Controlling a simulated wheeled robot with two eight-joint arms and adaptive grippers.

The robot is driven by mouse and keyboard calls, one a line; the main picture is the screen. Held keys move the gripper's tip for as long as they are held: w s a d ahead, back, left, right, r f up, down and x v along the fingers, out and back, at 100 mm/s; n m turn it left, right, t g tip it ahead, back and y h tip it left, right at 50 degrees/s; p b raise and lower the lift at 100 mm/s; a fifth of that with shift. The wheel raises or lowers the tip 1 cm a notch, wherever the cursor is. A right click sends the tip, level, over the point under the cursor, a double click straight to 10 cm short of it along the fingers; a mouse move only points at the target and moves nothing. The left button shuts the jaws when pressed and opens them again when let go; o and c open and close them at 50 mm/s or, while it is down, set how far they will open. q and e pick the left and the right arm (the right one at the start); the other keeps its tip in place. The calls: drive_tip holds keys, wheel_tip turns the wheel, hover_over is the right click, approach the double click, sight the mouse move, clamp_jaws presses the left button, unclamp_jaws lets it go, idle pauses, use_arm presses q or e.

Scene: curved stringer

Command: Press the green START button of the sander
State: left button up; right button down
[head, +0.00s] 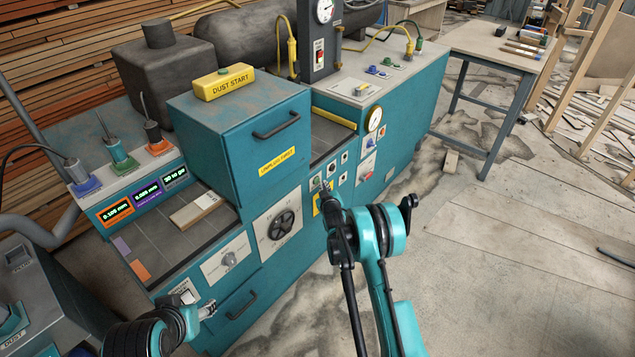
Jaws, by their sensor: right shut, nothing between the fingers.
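The sander is a teal machine (262,262) with control plates on its front face. My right gripper (326,197) is shut and empty, its tip at the small-button panel, in front of or touching a yellow-marked plate (317,207). A small pale plate (315,182) with a greenish button shows just above the tip. The tip covers part of this area, so I cannot tell whether it touches a button or read a START label. My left gripper (208,309) is low at the left, near a drawer front; its finger opening is too small to judge.
A handwheel plate (279,224) is left of my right gripper. A yellow DUST START box (223,83) sits on top of the teal cabinet.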

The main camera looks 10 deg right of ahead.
drive_tip(key=shift+w+a, duration=0.1)
drive_tip(key=shift+w+a, duration=0.2)
drive_tip(key=shift+w, duration=0.05)
